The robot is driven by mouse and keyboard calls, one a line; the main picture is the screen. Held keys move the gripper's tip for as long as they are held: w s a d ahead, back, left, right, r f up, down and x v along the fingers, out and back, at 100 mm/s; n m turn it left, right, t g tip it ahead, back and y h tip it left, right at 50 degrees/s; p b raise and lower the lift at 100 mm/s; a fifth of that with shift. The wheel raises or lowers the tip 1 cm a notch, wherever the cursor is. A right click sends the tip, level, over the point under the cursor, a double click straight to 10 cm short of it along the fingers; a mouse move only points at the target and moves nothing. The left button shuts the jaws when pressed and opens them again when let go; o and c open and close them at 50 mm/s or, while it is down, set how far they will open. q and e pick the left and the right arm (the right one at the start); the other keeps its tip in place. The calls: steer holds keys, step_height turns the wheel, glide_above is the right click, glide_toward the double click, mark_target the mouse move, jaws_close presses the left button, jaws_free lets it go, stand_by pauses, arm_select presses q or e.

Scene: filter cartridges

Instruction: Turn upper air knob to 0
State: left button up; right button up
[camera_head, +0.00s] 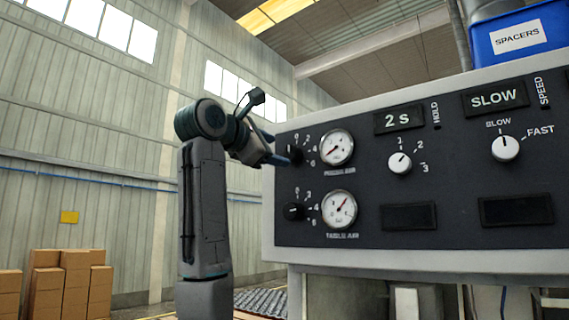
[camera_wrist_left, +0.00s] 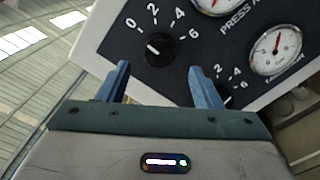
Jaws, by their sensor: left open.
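The upper air knob (camera_head: 294,154) is a black dial at the left edge of the dark control panel, partly covered by my gripper in the head view. In the left wrist view the knob (camera_wrist_left: 160,50) shows whole, with marks 0, 2, 4 and 6 around it. Its small white mark is on its left side, roughly toward the 0 side; the exact setting is hard to tell. My left gripper (camera_head: 282,157) is open, close to the knob. In the wrist view its blue fingers (camera_wrist_left: 159,70) are spread, with the knob beyond and between the tips; no contact is visible.
The press air gauge (camera_head: 337,147) is right of the knob, its needle low left. The lower air knob (camera_head: 294,211) and table air gauge (camera_head: 339,209) sit below. The hold knob (camera_head: 400,163) and speed knob (camera_head: 505,148) are further right. A blue spacers bin (camera_head: 520,62) stands on top.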

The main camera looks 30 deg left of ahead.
arm_select(q)
steer(key=s, duration=0.1)
steer(key=s+b, duration=0.1)
steer(key=s, duration=0.3)
steer(key=shift+a, duration=0.3)
steer(key=shift+w, duration=0.1)
